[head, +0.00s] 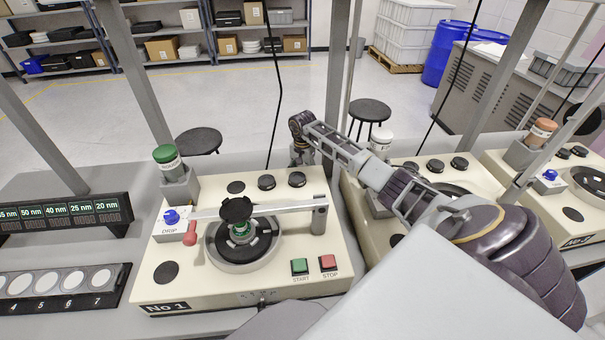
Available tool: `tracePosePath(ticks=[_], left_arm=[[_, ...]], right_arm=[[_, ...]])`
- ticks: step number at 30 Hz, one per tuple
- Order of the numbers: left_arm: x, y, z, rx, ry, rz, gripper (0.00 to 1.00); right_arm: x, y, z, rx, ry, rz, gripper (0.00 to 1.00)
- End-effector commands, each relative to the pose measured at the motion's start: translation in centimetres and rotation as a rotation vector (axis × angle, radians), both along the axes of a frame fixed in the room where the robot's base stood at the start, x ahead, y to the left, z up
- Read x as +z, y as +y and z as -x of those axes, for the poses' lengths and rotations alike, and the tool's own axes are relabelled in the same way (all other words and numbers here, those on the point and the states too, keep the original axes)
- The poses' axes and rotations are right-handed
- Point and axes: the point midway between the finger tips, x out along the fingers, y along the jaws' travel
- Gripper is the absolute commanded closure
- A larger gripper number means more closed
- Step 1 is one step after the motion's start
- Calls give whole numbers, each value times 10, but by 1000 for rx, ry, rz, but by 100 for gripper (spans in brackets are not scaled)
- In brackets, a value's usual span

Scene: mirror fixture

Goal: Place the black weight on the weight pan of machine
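Machine No 1 (200,290) is a cream box in the middle of the head view. A black dish-like pan (236,207) sits above its round black plate, over a green piece, at the metal lever arm (275,207). Two thick black weights, a middle one (267,182) and a right one (297,179), rest along the machine's back edge. A flatter black disc (236,187) lies left of them. My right arm reaches in from the right; its gripper (302,157) is just behind the right weight. Its fingers are too small and hidden to read. My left gripper is out of view.
A green-capped bottle (167,160) stands at the machine's back left. A red-tipped handle (190,236) and green and red buttons (328,263) are on the machine. Similar machines (505,165) stand to the right. A disc rack (60,283) lies left. Upright frame posts (135,70) rise behind.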

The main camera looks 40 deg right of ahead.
Motion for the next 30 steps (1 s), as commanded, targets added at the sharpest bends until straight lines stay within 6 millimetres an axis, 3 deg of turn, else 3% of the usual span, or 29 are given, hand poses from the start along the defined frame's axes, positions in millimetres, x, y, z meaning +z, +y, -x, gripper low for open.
tracePosePath(ticks=[13, 30], left_arm=[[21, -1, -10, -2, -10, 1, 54], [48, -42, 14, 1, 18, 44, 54]], right_arm=[[37, 0, 0, 1, -1, 2, 42], [93, 0, -1, 0, -1, 0, 42]])
